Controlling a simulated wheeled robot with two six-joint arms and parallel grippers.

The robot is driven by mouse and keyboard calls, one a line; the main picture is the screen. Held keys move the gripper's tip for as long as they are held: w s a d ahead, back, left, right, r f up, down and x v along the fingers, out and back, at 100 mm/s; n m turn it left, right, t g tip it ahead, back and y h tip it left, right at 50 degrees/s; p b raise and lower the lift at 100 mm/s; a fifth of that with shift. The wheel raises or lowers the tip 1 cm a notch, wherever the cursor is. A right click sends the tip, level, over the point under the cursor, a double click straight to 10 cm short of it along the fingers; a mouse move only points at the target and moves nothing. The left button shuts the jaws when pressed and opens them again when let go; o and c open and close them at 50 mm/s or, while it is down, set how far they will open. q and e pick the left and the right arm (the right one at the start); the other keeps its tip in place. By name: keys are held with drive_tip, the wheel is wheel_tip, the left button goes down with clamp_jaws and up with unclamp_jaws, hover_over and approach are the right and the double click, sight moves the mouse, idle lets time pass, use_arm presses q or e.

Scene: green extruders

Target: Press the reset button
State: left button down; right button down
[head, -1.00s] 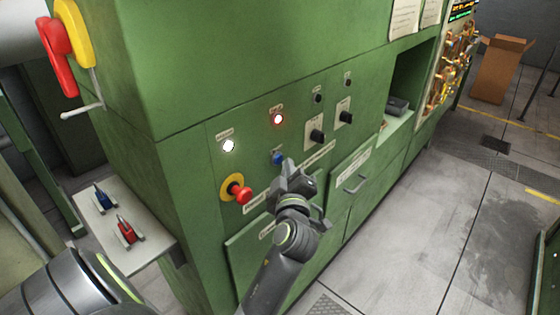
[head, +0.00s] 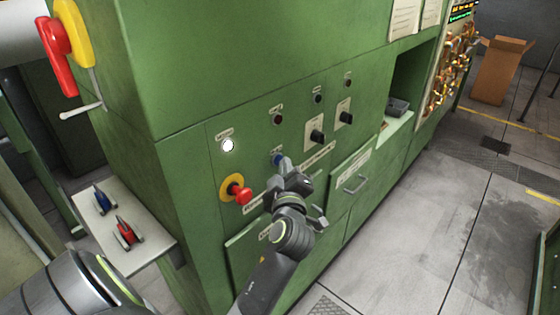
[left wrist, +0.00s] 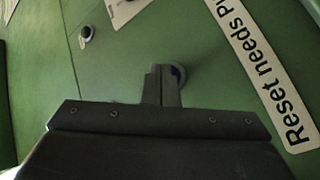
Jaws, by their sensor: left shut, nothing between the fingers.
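The blue reset button (head: 277,159) sits on the green panel, right of and above the red emergency stop (head: 240,191) on its yellow base. In the left wrist view the button (left wrist: 178,75) is mostly hidden behind the fingertips. My left gripper (head: 285,166) is shut and empty, its tips at the button; it also shows in the left wrist view (left wrist: 161,72). They look to be touching the button, but I cannot tell how far it is pushed in. The lamp (head: 278,119) above the button is dark red and unlit. My right gripper is not seen.
A white lamp (head: 228,145) glows left of the button. Black knobs (head: 318,136) and a drawer handle (head: 355,185) are to the right. A shelf (head: 150,249) with blue and red levers juts out at lower left. Open floor (head: 440,230) lies to the right.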

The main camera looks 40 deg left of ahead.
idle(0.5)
use_arm(q)
drive_tip(key=shift+s+d+b, duration=0.1)
drive_tip(key=shift+d+b, duration=0.4)
drive_tip(key=shift+d, duration=0.2)
drive_tip(key=shift+d+f, duration=0.1)
